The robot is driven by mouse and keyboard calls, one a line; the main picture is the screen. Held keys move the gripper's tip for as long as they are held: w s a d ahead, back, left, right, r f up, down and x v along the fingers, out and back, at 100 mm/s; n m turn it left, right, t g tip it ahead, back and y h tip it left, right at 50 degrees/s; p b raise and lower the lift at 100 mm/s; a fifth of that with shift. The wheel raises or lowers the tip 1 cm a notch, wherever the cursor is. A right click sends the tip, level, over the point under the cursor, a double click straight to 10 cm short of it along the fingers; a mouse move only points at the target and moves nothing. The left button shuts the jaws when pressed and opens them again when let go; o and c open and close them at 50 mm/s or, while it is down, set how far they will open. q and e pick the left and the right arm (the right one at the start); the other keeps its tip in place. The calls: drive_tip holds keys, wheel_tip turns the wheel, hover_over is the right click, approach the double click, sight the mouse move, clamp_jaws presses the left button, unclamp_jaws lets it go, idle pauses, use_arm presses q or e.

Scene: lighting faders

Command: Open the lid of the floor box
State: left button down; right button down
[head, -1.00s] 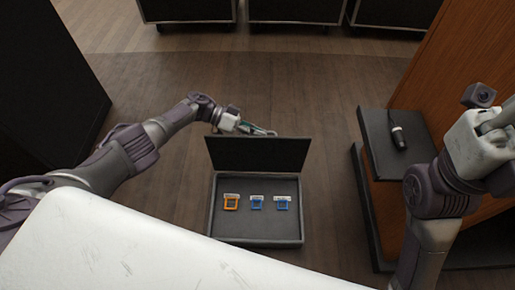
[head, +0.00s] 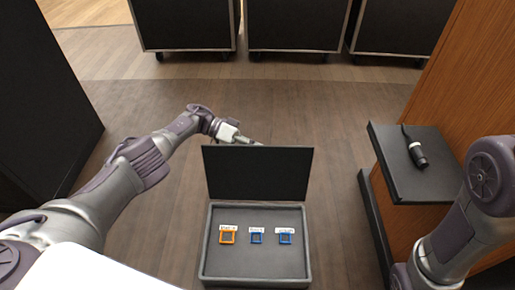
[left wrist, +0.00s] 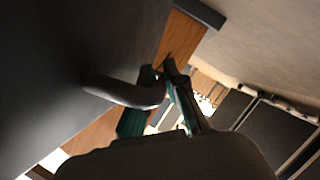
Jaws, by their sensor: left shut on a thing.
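The floor box (head: 207,262) is a grey tray on the floor with its black lid (head: 258,174) raised along the far edge, standing roughly upright. Inside lie an orange square frame (head: 227,237) and two blue ones (head: 257,237) (head: 285,237), each with a white label. My left gripper (head: 250,141) is at the lid's top edge, its fingertips partly hidden behind the lid. In the left wrist view its green fingers (left wrist: 160,85) are shut on a dark curved handle (left wrist: 120,90) that sticks out from the dark lid panel (left wrist: 80,50). My right gripper is out of view; only its arm shows.
Black wheeled cases (head: 295,25) stand in a row at the back. A dark cabinet (head: 45,100) is on the left. A dark step (head: 410,180) with a black handheld device (head: 417,153) stands at right by a wooden panel (head: 480,80). Floor around the box is clear.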

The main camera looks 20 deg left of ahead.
use_arm(q)
drive_tip(key=shift+s+f, duration=0.1)
drive_tip(key=c, duration=1.5)
unclamp_jaws()
drive_tip(key=shift+r, duration=0.5)
wheel_tip(320, 180, up, 9)
drive_tip(key=shift+r, duration=0.1)
